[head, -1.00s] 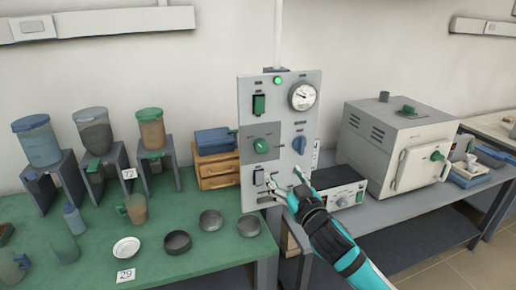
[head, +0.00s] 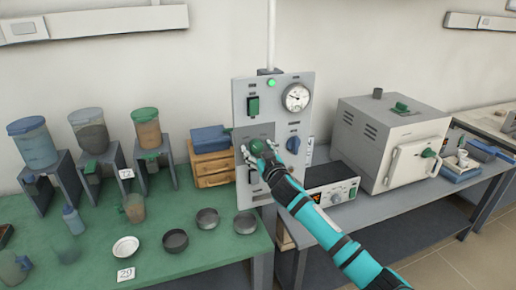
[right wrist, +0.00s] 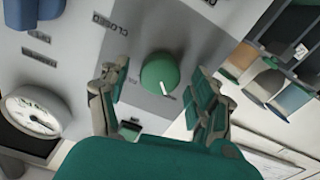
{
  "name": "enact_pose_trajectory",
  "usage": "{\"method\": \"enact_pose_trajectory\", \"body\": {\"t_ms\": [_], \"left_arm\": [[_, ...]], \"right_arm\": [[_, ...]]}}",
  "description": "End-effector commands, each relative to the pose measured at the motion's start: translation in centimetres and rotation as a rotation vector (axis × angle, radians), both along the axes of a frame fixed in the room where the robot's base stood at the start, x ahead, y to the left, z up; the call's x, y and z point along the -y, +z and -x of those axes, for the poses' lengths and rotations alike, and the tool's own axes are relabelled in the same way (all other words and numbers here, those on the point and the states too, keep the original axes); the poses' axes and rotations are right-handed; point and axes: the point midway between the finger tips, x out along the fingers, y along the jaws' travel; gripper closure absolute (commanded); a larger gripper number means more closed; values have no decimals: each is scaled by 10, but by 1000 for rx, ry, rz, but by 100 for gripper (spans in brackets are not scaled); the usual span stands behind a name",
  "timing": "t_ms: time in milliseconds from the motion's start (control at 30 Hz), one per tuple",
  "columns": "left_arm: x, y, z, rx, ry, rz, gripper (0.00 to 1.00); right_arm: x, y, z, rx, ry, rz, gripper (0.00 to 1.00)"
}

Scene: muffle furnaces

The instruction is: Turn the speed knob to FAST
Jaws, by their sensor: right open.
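The upright grey control panel (head: 304,114) stands between the green table and the grey bench. In the right wrist view, a round green knob (right wrist: 160,73) with a white pointer mark sits on a darker grey patch. The word CLOSED is printed near it; other labels are too small to read. My right gripper (head: 256,152) is open at the panel, its fingers on both sides of the green knob; I cannot tell if they touch it. A blue knob (head: 293,143) is on the panel's right. My left gripper is out of view.
The panel also bears a green switch (head: 253,106), a lit green lamp (head: 271,83) and a dial gauge (head: 297,97). A white furnace (head: 390,140) stands right. A wooden drawer box (head: 212,168) is close to the panel's left. Dishes and hoppers stand on the green table (head: 205,250).

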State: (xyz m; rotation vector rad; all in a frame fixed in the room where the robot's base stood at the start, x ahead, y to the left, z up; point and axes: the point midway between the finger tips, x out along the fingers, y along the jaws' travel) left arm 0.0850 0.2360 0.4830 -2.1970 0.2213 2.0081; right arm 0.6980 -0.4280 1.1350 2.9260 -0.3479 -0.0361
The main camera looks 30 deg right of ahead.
Motion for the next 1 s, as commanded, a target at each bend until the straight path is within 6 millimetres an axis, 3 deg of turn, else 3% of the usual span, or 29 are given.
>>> {"method": "enact_pose_trajectory", "body": {"t_ms": [300,733,1000], "left_arm": [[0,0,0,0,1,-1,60],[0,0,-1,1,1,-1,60],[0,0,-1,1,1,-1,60]], "right_arm": [[0,0,-3,0,1,0,35],[0,0,-2,0,1,0,91],[0,-1,-2,7,1,-30,91]]}}
